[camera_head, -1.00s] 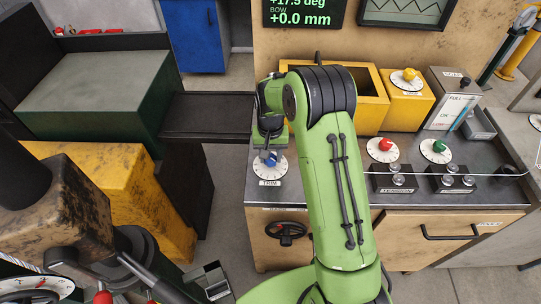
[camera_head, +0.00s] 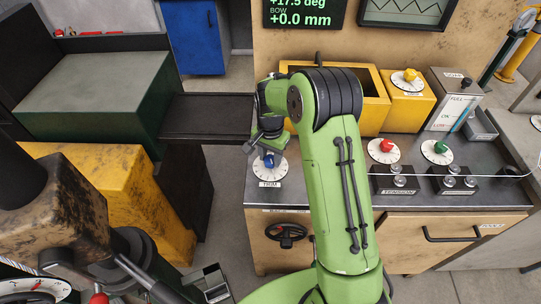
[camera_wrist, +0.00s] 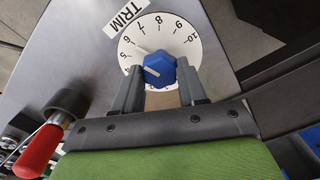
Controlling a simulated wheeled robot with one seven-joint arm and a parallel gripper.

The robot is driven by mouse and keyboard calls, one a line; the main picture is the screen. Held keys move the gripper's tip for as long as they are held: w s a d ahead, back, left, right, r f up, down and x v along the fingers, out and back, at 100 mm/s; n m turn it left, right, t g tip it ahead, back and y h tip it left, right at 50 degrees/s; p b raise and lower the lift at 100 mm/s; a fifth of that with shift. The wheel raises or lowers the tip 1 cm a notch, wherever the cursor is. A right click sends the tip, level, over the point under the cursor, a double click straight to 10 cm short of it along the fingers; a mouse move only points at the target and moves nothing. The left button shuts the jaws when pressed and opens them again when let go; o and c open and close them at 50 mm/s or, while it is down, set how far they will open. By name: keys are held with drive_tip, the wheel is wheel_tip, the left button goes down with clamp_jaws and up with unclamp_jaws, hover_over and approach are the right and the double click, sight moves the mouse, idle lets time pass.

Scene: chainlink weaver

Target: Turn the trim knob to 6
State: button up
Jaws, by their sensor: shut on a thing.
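The trim knob is blue and sits on a white numbered dial (camera_wrist: 196,62) marked TRIM. In the head view the knob (camera_head: 268,160) is at the left end of the grey bench top. In the wrist view the knob (camera_wrist: 159,69) lies between the two fingertips of my gripper (camera_wrist: 160,80), which is shut on it. The exact reading is unclear, and my gripper hides the dial's lower part.
A red knob (camera_head: 386,146) and a green knob (camera_head: 439,147) stand on dials to the right. A yellow open box (camera_head: 374,105) is behind my arm. A black handwheel (camera_head: 287,234) is on the cabinet front. A red-handled lever (camera_wrist: 40,150) shows at lower left in the wrist view.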

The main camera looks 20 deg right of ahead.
sight(271, 159)
idle(0.3)
drive_tip(key=o, duration=1.1)
drive_tip(key=shift+c, duration=0.2)
wheel_tip(271, 159, up, 16)
drive_tip(key=p, duration=0.2)
drive_tip(key=s+r+n+t, duration=0.25)
drive_tip(key=s+r, duration=0.25)
drive_tip(key=s, duration=0.5)
drive_tip(key=s+r+n+t, duration=0.2)
drive_tip(key=s+r+n, duration=0.25)
drive_tip(key=s, duration=0.55)
drive_tip(key=s+f+n+t, duration=0.1)
drive_tip(key=s+f+n, duration=0.1)
drive_tip(key=s, duration=0.6)
